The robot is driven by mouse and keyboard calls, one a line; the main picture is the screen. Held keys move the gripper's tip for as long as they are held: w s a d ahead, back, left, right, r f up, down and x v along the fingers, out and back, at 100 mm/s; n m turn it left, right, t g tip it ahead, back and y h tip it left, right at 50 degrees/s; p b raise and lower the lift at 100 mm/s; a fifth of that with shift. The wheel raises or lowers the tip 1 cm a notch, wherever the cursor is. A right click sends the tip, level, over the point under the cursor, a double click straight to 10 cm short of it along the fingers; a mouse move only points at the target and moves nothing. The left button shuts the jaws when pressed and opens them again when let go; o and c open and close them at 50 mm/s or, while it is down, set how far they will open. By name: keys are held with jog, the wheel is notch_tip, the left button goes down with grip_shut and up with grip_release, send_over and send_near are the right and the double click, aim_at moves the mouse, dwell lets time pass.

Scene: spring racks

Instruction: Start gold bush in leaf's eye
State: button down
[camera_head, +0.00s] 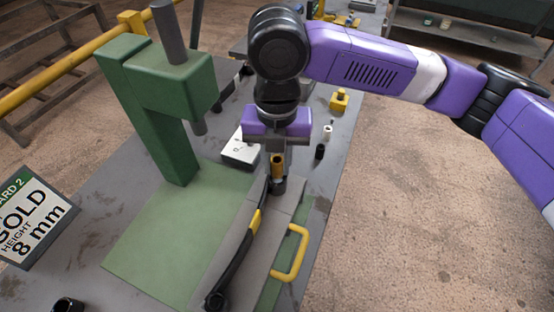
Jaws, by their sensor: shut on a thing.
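My gripper (278,152) points down and is shut on a small gold bush (278,167). The bush is right above the far eye (279,185) of the dark curved leaf (236,262). I cannot tell whether the bush touches the eye or has entered it, since the fingers and viewing angle hide the contact. The leaf lies along a grey fixture, with a yellow band (254,222) around its middle. Its near eye (215,300) is at the bottom of the view.
A green press (150,110) stands left on a green plate (165,240). A sign (32,220) reads GOLD, HEIGHT 8 mm. A yellow handle (291,255) sticks out right. A white box (240,153), black bush (320,152), white bush (327,131) and yellow piece (340,100) stand behind.

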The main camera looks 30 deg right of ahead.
jog(key=shift+f+b, duration=0.45)
jog(key=shift+f, duration=0.45)
dwell(0.5)
jog(key=c, duration=1.1)
grip_release()
jog(key=o, duration=0.4)
jog(key=shift+o, duration=0.2)
jog(key=shift+r, duration=0.15)
notch_tip(320, 180, up, 7)
jog(key=p, duration=0.5)
jog(key=shift+p, duration=0.4)
